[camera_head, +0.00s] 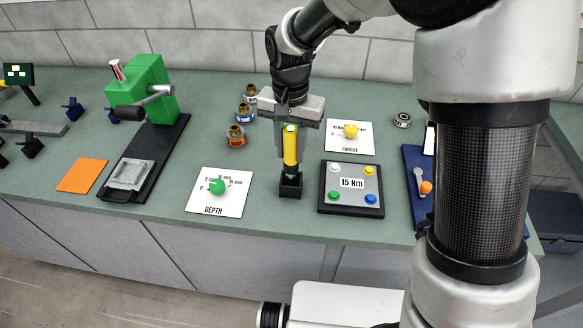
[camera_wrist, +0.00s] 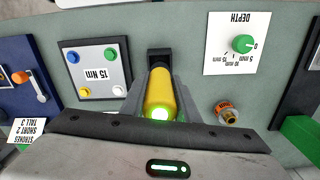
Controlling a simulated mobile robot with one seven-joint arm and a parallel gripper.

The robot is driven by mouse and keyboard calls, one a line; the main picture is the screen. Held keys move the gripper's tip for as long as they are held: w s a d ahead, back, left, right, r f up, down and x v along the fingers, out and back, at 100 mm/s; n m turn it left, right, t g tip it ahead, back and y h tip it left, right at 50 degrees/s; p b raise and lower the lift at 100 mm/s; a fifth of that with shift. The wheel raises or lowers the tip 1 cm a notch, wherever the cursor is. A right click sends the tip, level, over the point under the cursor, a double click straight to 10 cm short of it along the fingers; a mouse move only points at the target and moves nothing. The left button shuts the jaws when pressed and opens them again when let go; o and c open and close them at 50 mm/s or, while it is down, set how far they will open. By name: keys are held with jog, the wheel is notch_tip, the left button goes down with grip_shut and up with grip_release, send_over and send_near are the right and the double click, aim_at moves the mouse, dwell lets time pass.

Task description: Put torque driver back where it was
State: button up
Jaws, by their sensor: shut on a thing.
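The torque driver (camera_head: 290,148) has a yellow body and stands upright. My gripper (camera_head: 291,155) points down from above and is shut around its body. The driver's lower end meets a small black holder (camera_head: 291,186) on the bench; I cannot tell how deep it sits. In the wrist view the yellow driver (camera_wrist: 160,97) lies between both fingers of my gripper (camera_wrist: 160,88), with a green light glowing at its near end. The black holder (camera_wrist: 159,58) shows beyond its far end.
Left of the holder lies the DEPTH card (camera_head: 220,200) with a green knob. To its right is the 15 Nm button panel (camera_head: 351,188), with the TORQUE card (camera_head: 350,137) behind. Several small brass-topped fittings (camera_head: 236,136) stand behind left. A green press (camera_head: 147,90) stands further left.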

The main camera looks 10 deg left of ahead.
aim_at(291, 164)
jog(key=shift+f, duration=2.45)
jog(key=shift+f, duration=0.1)
jog(key=shift+f, duration=0.2)
jog(key=o, duration=1.1)
jog(key=shift+r, duration=0.1)
